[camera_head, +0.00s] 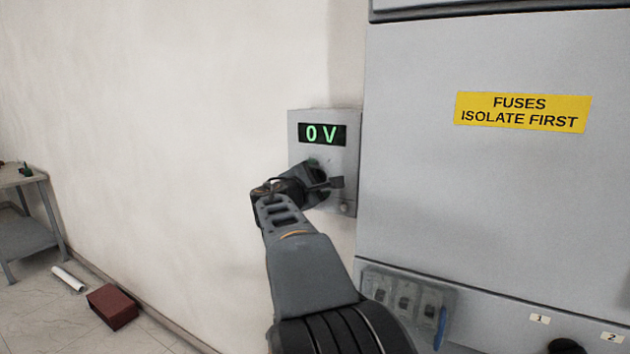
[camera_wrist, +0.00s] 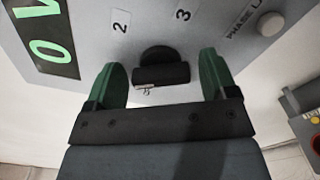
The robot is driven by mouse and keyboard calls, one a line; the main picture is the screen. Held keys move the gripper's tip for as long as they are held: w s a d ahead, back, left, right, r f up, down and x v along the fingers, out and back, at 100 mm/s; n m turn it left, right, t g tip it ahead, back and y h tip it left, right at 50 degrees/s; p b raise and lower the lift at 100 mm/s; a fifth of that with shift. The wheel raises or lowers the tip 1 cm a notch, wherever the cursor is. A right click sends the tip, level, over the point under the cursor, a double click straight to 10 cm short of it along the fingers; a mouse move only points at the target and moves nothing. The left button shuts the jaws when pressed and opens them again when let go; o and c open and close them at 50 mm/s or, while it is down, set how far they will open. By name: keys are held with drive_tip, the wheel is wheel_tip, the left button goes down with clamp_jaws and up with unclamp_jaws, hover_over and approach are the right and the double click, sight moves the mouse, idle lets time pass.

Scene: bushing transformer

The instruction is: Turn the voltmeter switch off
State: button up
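The voltmeter (camera_head: 352,128) is a grey box on the wall beside the large cabinet. Its green display (camera_head: 322,134) reads 0 V; part of it also shows in the wrist view (camera_wrist: 45,40). The black rotary switch (camera_wrist: 160,68) is on the voltmeter's face, below labels 2 and 3 in the wrist view. My gripper (camera_wrist: 163,82) is open, with one green finger on each side of the switch and visible gaps between. In the head view my gripper (camera_head: 325,183) is in front of the box and covers most of the switch area.
A large grey cabinet (camera_head: 490,200) with a yellow fuse sign (camera_head: 522,111) stands close on the right. A round button (camera_wrist: 271,24) is beside the switch. A bench (camera_head: 25,235), white roll (camera_head: 69,278) and red box (camera_head: 113,306) are at the left.

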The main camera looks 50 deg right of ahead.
drive_tip(key=c, duration=0.7)
drive_tip(key=shift+c, duration=0.2)
drive_tip(key=n+p, duration=0.2)
drive_tip(key=n, duration=0.4)
drive_tip(key=n+p, duration=0.2)
drive_tip(key=n, duration=0.3)
drive_tip(key=shift+w+a+r+n, duration=0.1)
drive_tip(key=shift+w+r+n, duration=0.05)
drive_tip(key=shift+n, duration=0.25)
drive_tip(key=o, duration=0.9)
drive_tip(key=shift+a, duration=0.1)
